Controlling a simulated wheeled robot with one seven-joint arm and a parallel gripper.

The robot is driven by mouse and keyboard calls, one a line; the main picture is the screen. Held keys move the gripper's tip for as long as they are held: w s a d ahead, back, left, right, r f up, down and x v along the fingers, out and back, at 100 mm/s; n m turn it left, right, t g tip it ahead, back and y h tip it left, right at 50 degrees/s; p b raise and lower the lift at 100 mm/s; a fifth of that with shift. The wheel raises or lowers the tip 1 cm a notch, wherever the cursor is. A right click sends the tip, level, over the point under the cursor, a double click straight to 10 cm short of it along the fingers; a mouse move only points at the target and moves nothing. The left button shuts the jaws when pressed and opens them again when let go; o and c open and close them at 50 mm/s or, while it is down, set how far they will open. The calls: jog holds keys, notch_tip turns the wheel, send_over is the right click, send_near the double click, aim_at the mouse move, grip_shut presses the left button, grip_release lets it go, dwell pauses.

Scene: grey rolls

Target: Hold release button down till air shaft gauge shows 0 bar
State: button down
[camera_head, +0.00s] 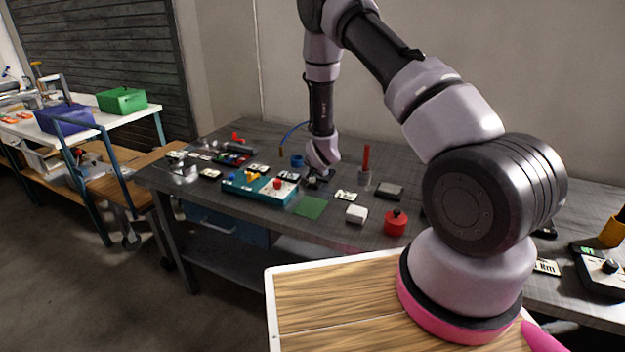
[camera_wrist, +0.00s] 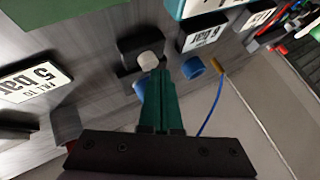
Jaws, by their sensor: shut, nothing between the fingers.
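My gripper (camera_wrist: 160,76) is shut and empty, its green fingers together. In the wrist view its tips are at the lower right edge of a round pale grey button (camera_wrist: 149,61) on a black block (camera_wrist: 128,47). I cannot tell whether the tips touch or press it. In the head view my gripper (camera_head: 316,177) is low over the middle of the dark workbench. A card reading "5 bar" (camera_wrist: 35,80) lies left of the block in the wrist view, and another "bar" card (camera_wrist: 204,34) lies right. No readable gauge dial shows in either view.
A blue ring-like part (camera_wrist: 193,67) and a blue hose (camera_wrist: 215,105) with a brass end lie close right of the fingers. On the bench (camera_head: 330,228) are a teal box (camera_head: 244,190), a green mat (camera_head: 311,207), a white block (camera_head: 356,214) and a red weight-like part (camera_head: 395,224).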

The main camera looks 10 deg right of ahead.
aim_at(312, 183)
jog(key=shift+f, duration=0.45)
dwell(0.3)
dwell(2.8)
jog(key=shift+r, duration=0.95)
jog(key=shift+r, duration=2.5)
